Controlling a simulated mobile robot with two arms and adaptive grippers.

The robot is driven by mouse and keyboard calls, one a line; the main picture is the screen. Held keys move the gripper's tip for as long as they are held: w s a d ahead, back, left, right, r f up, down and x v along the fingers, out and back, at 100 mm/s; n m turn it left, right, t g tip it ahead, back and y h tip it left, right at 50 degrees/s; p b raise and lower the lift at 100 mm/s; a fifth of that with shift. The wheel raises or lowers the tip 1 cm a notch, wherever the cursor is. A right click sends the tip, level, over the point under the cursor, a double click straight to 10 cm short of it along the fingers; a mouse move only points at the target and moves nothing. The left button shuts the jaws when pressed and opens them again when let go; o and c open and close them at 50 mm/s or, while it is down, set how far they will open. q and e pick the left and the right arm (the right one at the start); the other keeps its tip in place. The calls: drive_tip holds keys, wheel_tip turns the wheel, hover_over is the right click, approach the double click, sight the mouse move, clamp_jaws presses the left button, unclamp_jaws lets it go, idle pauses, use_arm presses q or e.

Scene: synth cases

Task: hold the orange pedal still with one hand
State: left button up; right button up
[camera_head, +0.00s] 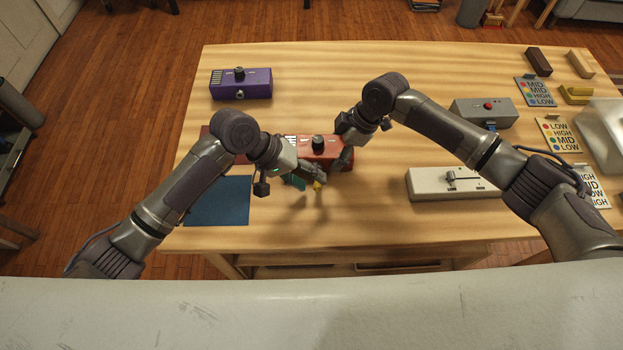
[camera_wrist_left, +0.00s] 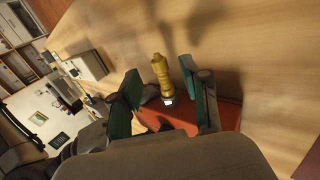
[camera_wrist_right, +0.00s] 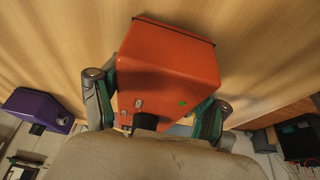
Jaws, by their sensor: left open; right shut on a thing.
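The orange pedal (camera_head: 322,142), with a black knob, stands near the middle of the table. My right gripper (camera_head: 346,156) is shut on it; in the right wrist view the pedal (camera_wrist_right: 170,65) sits between its two fingers. My left gripper (camera_head: 312,178) is open at the pedal's near side. A yellow plug (camera_wrist_left: 160,72) stands between its spread fingers without visible contact, its metal end at the pedal's edge (camera_wrist_left: 224,115). I cannot tell how deep the plug sits. The plug also shows small in the head view (camera_head: 317,186). My arms hide part of the pedal.
A purple pedal (camera_head: 255,86) stands at the back left. A blue mat (camera_head: 232,205) lies at the front left. A grey box with a red button (camera_head: 470,113), a white slider box (camera_head: 428,184) and several printed cards (camera_head: 558,134) are on the right. The front middle is clear.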

use_arm(q)
drive_tip(key=v, duration=1)
drive_tip(key=shift+r, duration=0.15)
drive_tip(key=shift+a, duration=0.1)
use_arm(e)
drive_tip(key=o, duration=1.3)
drive_tip(key=v, duration=1.2)
use_arm(q)
wheel_tip(320, 180, up, 11)
drive_tip(key=p, duration=1.1)
use_arm(e)
wheel_tip(320, 180, up, 10)
drive_tip(key=shift+r, duration=0.1)
